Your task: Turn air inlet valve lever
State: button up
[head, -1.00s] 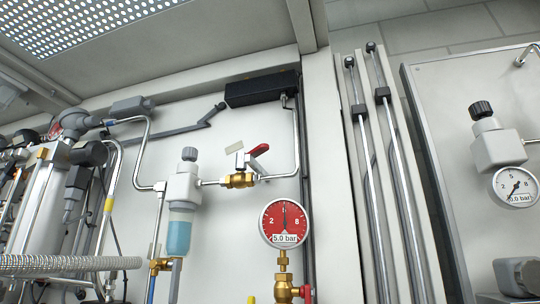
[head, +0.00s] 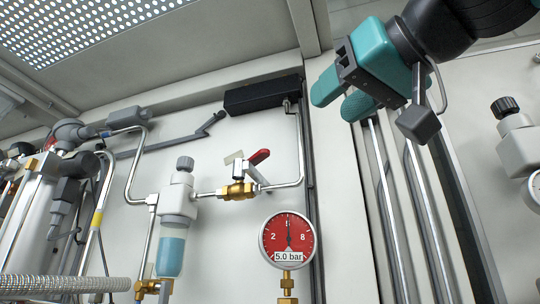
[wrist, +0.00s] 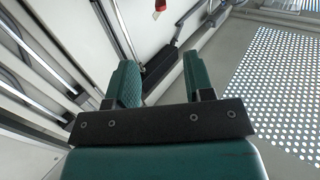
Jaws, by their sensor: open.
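A brass valve (head: 238,190) sits on a steel pipe on the panel in the head view. Its lever (head: 259,157) has a red grip and points up and to the right, with a small pale tag beside it. My gripper (head: 342,97) is at the upper right of the head view, well right of the lever and apart from it. Its teal fingers are open and empty. In the wrist view the open fingers (wrist: 160,82) show with the black box behind them.
A red gauge (head: 288,240) reading 5.0 bar is below the valve. A filter with blue liquid (head: 171,250) hangs to its left. A black box (head: 262,95) is above. Vertical rods (head: 385,215) stand right. A perforated ceiling panel (head: 85,25) is overhead.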

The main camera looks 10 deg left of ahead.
jog(key=p+x, duration=0.6)
jog(key=x, duration=1.1)
jog(key=shift+r, duration=0.5)
grip_shut()
